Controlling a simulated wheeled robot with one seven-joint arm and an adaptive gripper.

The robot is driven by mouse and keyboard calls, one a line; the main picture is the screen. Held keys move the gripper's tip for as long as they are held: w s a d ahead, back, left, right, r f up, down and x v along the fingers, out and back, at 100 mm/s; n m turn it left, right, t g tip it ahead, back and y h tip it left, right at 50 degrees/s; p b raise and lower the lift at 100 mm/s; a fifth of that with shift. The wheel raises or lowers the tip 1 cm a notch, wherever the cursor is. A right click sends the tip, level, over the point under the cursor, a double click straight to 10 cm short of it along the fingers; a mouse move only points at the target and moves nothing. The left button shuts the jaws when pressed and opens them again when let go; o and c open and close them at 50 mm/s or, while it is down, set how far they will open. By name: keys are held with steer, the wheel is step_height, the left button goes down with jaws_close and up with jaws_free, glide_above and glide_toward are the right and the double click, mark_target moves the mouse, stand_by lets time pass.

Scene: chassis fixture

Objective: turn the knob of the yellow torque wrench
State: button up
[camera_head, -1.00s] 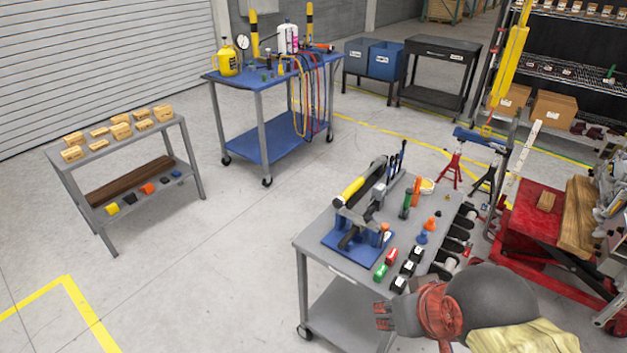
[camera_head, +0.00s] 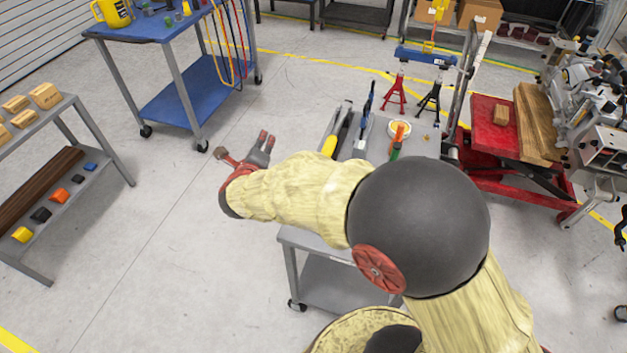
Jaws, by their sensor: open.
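The yellow part of the torque wrench (camera_head: 328,147) shows at the left side of the grey cart (camera_head: 312,238), behind my forearm. My forearm hides its lower part, and I cannot make out its knob. My arm hides most of the cart top.
A blue cart (camera_head: 135,25) stands at upper left and a grey shelf (camera_head: 60,205) at left. A red lift table (camera_head: 492,128) stands at right. Floor between is clear.

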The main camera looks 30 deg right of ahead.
steer(key=s+d+f+m+g+h, duration=0.1)
steer(key=s+d+f+m+h, duration=0.1)
steer(key=s+f+m, duration=0.1)
steer(key=s+d+f+m+g+h, duration=0.2)
steer(key=s+f+m, duration=0.1)
steer(key=f, duration=0.2)
steer(key=s+d+f+m+g+h, duration=0.1)
steer(key=s+d+f+m+h, duration=0.1)
steer(key=s+f+m, duration=0.1)
steer(key=shift+s+d+f+g+h, duration=0.25)
steer(key=shift+d+f+g+h, duration=0.05)
steer(key=shift+d+f, duration=0.1)
steer(key=shift+s+d+f+b, duration=0.1)
steer(key=shift+d+f+b, duration=0.1)
steer(key=shift+d+b, duration=0.15)
steer(key=b+x, duration=0.2)
steer(key=x, duration=0.5)
steer(key=shift+d, duration=0.1)
steer(key=shift+c, duration=0.3)
steer(key=c, duration=0.8)
steer(key=shift+c, duration=0.2)
